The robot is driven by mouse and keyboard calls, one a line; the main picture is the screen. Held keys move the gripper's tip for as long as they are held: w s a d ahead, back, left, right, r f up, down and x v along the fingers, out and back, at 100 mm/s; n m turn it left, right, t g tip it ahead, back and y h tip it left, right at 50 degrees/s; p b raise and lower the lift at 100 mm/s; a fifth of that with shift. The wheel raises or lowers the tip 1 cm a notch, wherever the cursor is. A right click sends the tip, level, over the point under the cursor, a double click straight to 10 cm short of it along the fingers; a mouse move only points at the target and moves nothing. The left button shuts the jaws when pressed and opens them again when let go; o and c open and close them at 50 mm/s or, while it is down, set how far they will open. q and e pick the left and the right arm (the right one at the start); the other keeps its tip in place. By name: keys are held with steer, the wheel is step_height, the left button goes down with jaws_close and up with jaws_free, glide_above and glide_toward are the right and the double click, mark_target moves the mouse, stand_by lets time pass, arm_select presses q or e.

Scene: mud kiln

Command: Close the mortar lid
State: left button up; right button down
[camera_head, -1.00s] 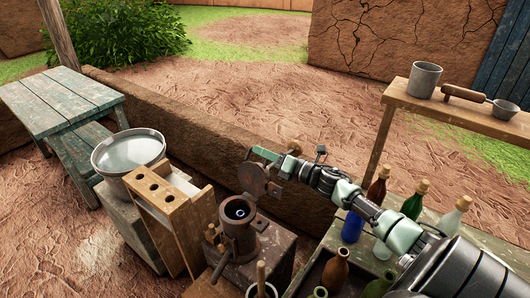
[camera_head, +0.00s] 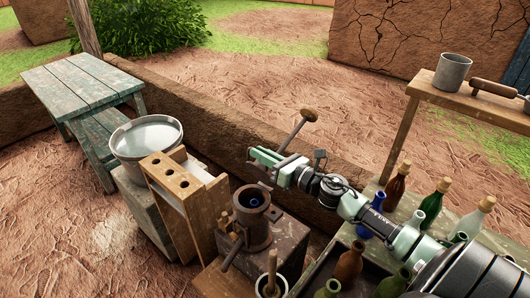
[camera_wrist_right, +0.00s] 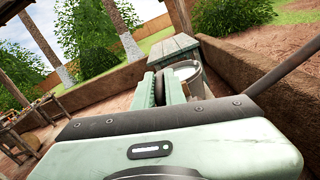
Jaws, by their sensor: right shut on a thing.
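The dark metal mortar (camera_head: 250,210) stands on a wooden block, its round mouth uncovered. My right gripper (camera_head: 258,158) is just behind and above the mouth in the head view. It is shut on a dark piece, which shows between the fingers in the right wrist view (camera_wrist_right: 168,87). The lid is mostly hidden behind the gripper; a rusty bit (camera_head: 267,180) shows under the fingers. A rod with a wooden knob (camera_head: 309,114) rises behind the gripper; I cannot tell how it joins the lid. My left gripper is not in view.
A wooden rack with holes (camera_head: 168,180) stands left of the mortar, with a water-filled basin (camera_head: 146,137) behind it. Several bottles (camera_head: 397,186) crowd the right near my arm. A low mud wall (camera_head: 225,125) runs behind.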

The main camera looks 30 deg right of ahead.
steer(key=shift+a+f, duration=0.1)
steer(key=shift+a, duration=0.05)
steer(key=c, duration=1.5)
jaws_free()
steer(key=shift+s, duration=0.1)
steer(key=shift+s+f, duration=0.15)
steer(key=shift+s, duration=0.2)
steer(key=b+v, duration=0.1)
steer(key=v, duration=0.2)
steer(key=b+v, duration=0.1)
steer(key=v, duration=0.3)
steer(key=shift+r+b, duration=0.25)
steer(key=shift+b, duration=0.05)
steer(key=shift+d, duration=0.25)
